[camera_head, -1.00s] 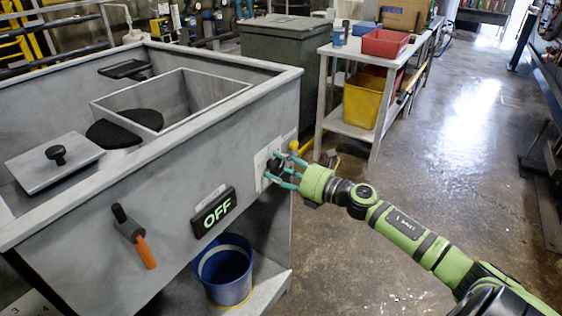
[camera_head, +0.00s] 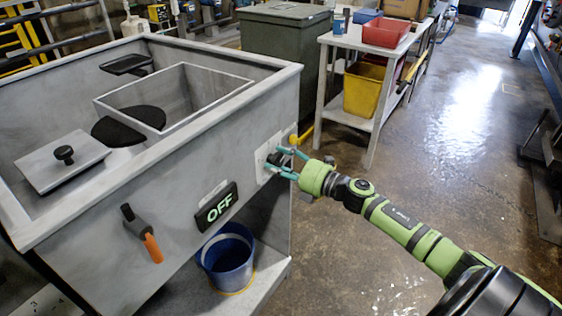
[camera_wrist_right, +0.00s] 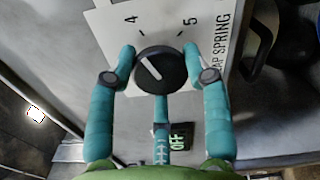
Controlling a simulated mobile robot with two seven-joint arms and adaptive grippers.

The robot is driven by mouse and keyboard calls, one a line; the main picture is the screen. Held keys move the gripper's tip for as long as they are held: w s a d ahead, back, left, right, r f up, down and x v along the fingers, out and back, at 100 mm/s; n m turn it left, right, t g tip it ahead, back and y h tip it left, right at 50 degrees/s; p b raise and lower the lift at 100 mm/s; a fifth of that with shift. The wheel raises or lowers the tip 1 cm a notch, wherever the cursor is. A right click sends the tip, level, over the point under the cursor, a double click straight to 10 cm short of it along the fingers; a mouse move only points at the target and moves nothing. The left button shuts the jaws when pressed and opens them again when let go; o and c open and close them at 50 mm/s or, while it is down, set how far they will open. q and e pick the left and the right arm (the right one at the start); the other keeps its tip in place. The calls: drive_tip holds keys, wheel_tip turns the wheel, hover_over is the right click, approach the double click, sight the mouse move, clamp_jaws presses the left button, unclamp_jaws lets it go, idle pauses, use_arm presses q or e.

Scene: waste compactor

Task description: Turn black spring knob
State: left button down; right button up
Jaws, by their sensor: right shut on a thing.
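The black spring knob (camera_wrist_right: 160,70) is round with a white pointer line, on a white plate (camera_wrist_right: 105,32) marked 4, 5 and "SPRING". In the right wrist view the pointer tilts to the upper left, nearer the 4. My right gripper (camera_head: 285,160) has teal fingers and is at the knob on the compactor's front panel. In the wrist view its fingers lie on both sides of the knob, with a third below, closed on it. In the head view the fingers partly hide the knob (camera_head: 276,158). My left gripper is not in view.
The grey compactor (camera_head: 90,235) carries a lit OFF sign (camera_head: 216,207) and an orange-handled lever (camera_head: 143,234) left of the knob. A blue bucket (camera_head: 228,262) stands on the shelf below. A cart (camera_head: 330,80) with bins is behind. The floor at right is open.

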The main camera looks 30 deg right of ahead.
drive_tip(key=shift+s+a+f, duration=0.15)
drive_tip(key=shift+a+f, duration=0.1)
drive_tip(key=shift+f, duration=0.1)
drive_tip(key=o, duration=1.1)
drive_tip(key=shift+d+r, duration=0.1)
drive_tip(key=shift+r, duration=0.1)
drive_tip(key=shift+s+d, duration=0.25)
drive_tip(key=shift+s, duration=0.3)
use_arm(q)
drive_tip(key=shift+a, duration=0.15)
use_arm(e)
drive_tip(key=v, duration=1)
drive_tip(key=shift+s+d, duration=0.1)
drive_tip(key=shift+s, duration=0.2)
